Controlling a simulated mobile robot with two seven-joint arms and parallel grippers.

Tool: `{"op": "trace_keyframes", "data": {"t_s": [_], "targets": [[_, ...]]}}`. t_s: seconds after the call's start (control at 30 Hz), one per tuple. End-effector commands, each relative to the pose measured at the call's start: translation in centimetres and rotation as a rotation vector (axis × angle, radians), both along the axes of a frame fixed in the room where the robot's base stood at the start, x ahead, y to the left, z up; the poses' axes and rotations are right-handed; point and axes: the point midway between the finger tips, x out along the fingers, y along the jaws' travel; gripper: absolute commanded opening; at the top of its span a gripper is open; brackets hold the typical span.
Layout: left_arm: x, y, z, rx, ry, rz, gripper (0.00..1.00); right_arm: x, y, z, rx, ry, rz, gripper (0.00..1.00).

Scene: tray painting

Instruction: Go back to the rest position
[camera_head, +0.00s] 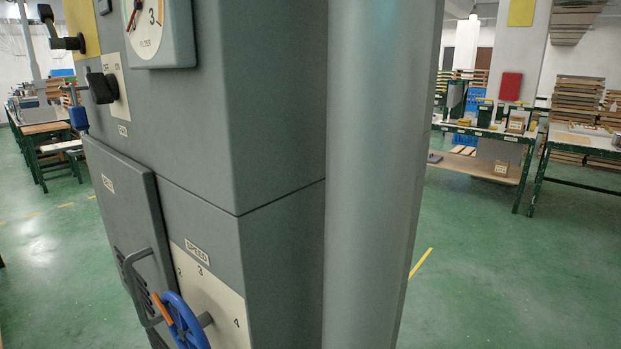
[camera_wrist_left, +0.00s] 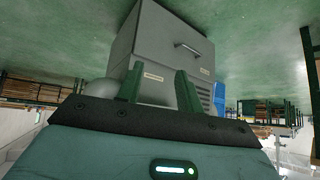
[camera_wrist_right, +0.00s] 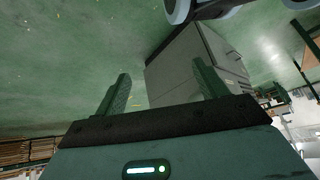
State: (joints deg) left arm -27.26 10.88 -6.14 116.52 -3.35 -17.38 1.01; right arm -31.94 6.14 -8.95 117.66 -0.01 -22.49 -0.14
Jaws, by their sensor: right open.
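Neither gripper shows in the head view. My left gripper (camera_wrist_left: 159,88) is in the left wrist view, its two green fingers apart with nothing between them. My right gripper (camera_wrist_right: 160,88) is in the right wrist view, its fingers wide apart and empty. The wrist views look upside down. A grey machine cabinet (camera_head: 285,100) fills the middle of the head view. It carries a filter gauge (camera_head: 145,28), a black off/on knob (camera_head: 101,88), a blue handwheel (camera_head: 184,322) and a door handle (camera_head: 140,285). A grey box-shaped cabinet (camera_wrist_left: 165,45) lies beyond the left fingers, apart from them.
A broad grey column (camera_head: 378,150) stands at the cabinet's right. Green-legged workbenches (camera_head: 480,133) and stacked boards (camera_head: 575,100) stand at the back right. More benches (camera_head: 45,130) are at the far left. The green floor (camera_head: 500,270) at right is clear, with a yellow line (camera_head: 421,262).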

Motion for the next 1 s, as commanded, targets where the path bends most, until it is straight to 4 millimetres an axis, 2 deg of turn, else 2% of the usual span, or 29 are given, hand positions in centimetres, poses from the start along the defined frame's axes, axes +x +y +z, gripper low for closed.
{"op": "trace_keyframes", "data": {"t_s": [0.03, 0.13, 0.2, 0.37, 0.63, 0.8, 1.0], "targets": [[-2.3, -1.8, -0.3, -0.045, 0.067, 0.028, 0.36, 0.0, 0.0, 0.0, 0.0, 0.0, 0.0, 0.72], [-6.3, -5.1, -0.6, -0.123, 0.19, 0.072, 0.36, 0.0, 0.0, 0.0, -0.001, 0.0, 0.001, 0.72], [-4.9, -4.2, 1.6, -0.104, 0.149, 0.06, 0.36, 1.2, 0.0, 2.4, -0.001, -0.029, 0.002, 0.72], [-3.7, -4.1, 5.1, -0.101, 0.112, 0.056, 0.36, 2.3, -0.2, 6.3, -0.004, -0.069, 0.004, 0.72], [-0.1, -3.7, 11.8, -0.097, -0.002, 0.05, 0.36, 5.4, -0.6, 12.7, -0.013, -0.173, 0.007, 0.72], [1.2, -3.6, 13.8, -0.096, -0.044, 0.048, 0.36, 6.3, -0.9, 14.4, -0.019, -0.206, 0.01, 0.72], [1.1, -3.5, 13.7, -0.096, -0.043, 0.048, 0.36, 6.3, -1.0, 14.4, -0.019, -0.206, 0.01, 0.72]]}}
